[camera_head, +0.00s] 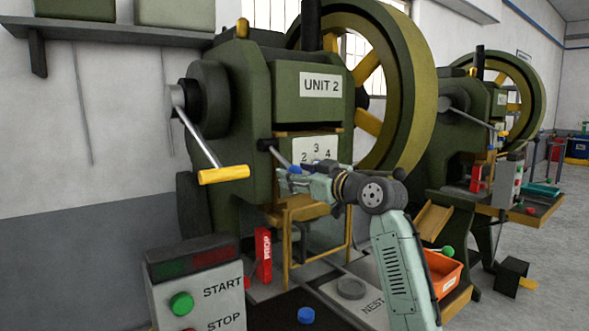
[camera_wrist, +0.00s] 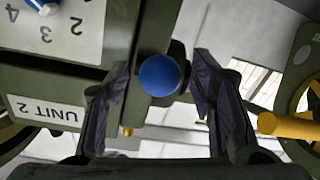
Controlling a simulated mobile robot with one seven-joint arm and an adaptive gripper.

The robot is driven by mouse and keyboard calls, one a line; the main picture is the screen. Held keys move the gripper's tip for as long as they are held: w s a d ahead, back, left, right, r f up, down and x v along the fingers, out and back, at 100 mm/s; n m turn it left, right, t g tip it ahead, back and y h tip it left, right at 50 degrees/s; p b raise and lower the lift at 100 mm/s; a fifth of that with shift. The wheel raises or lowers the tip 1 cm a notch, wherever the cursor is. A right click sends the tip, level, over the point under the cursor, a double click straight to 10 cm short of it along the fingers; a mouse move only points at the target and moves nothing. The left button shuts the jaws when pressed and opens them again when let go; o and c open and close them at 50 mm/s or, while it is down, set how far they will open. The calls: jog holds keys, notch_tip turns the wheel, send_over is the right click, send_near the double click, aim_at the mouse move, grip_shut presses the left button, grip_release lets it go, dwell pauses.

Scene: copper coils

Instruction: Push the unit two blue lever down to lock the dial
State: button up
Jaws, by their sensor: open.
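The Unit 2 press (camera_head: 250,95) stands in the middle of the head view. Its lever rod (camera_head: 280,157) slopes down to the right from a dark pivot toward my gripper (camera_head: 287,181). The lever's round blue knob (camera_wrist: 160,75) shows in the wrist view, between the two dark fingers of my gripper (camera_wrist: 160,88). The fingers are open, with gaps at both sides of the knob. The white dial plate (camera_head: 316,149) with 2, 3 and 4 is just above my gripper, partly hidden by it. A blue-and-white pointer (camera_wrist: 42,6) lies over the plate in the wrist view.
A yellow-handled crank (camera_head: 223,175) hangs left of my gripper. A red prop (camera_head: 263,255), a START/STOP box (camera_head: 200,290) and an orange bin (camera_head: 442,275) are below. A blue disc (camera_head: 306,315) lies at the front. A second green press (camera_head: 470,130) stands behind right.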

jog(key=shift+w+a, duration=0.4)
jog(key=shift+w, duration=0.05)
grip_shut()
dwell(0.5)
